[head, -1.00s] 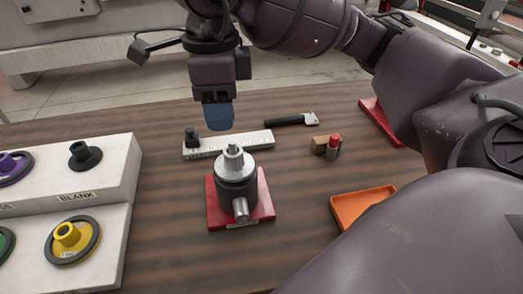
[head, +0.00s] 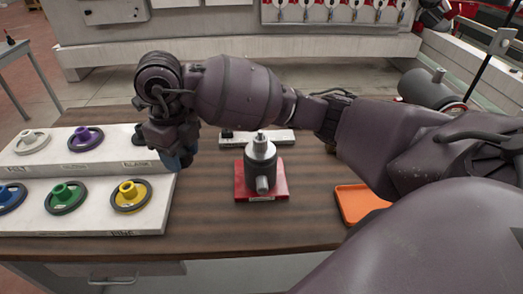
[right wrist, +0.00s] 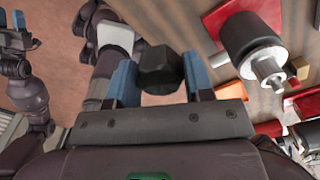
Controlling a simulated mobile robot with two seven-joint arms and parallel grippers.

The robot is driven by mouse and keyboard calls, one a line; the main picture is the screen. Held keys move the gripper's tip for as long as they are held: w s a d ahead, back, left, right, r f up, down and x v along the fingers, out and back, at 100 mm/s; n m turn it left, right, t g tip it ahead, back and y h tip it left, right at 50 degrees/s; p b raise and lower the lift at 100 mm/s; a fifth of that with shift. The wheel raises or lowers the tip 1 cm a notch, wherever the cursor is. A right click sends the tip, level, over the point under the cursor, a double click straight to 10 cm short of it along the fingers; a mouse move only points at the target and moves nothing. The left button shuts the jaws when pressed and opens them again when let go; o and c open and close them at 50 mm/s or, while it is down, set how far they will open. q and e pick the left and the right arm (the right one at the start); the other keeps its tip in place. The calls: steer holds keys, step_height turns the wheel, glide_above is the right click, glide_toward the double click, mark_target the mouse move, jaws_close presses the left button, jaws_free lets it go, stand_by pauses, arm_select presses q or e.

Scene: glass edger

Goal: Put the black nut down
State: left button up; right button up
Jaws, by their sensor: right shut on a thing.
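The black nut (right wrist: 158,66) sits between the blue fingers of my right gripper (right wrist: 160,82) in the right wrist view.
The white rack (head: 90,221) holds several coloured wheels; a dark one (head: 139,133) at BLANK is partly behind my gripper. An orange tray (head: 357,203) is at the right. The wooden table (head: 215,215) is clear between rack and spindle.

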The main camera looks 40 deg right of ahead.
mark_target(200, 217)
steer(key=shift+w+d+f, duration=0.1)
steer(key=shift+d+f, duration=0.05)
steer(key=shift+f, duration=0.1)
step_height(200, 217, down, 14)
steer(key=shift+f, duration=2.8)
steer(key=shift+f, duration=0.1)
steer(key=o, duration=1)
